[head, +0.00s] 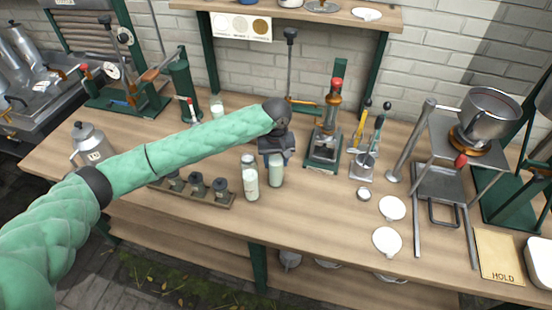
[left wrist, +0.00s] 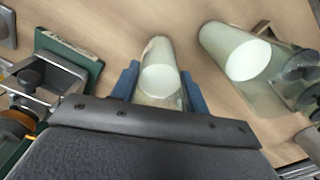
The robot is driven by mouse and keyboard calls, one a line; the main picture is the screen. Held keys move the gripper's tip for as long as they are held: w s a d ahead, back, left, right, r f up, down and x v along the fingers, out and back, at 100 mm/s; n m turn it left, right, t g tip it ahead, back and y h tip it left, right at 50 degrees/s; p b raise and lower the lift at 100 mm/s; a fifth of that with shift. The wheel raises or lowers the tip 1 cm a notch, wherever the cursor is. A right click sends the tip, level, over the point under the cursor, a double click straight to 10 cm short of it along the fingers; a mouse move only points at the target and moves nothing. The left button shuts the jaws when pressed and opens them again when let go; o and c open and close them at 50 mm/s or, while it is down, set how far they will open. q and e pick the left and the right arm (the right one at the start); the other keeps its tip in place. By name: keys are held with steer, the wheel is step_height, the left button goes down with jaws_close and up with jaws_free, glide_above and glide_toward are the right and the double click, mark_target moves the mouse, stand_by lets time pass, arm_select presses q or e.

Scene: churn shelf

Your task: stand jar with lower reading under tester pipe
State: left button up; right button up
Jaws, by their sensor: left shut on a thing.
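My left gripper (head: 274,158) is shut on a glass jar (head: 276,172) of pale milk, which is upright at the wooden bench. In the left wrist view, the blue fingers (left wrist: 163,92) sit on either side of this jar (left wrist: 160,70). A second milk jar (head: 250,180) stands just left of it in the head view; in the left wrist view a jar (left wrist: 235,52) shows to the right. A smaller pale jar (head: 217,108) stands farther back. I cannot tell which fitting is the tester pipe, and no reading is legible. My right gripper is not in view.
A rack of dark-capped weights (head: 197,186) lies left of the jars. A green-based press (head: 324,148) and a lever stand (head: 363,165) are to the right. White discs (head: 387,240) and a HOLD board (head: 499,254) lie farther right.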

arm_select(q)
steer(key=o, duration=1.2)
steer(key=shift+f, duration=0.1)
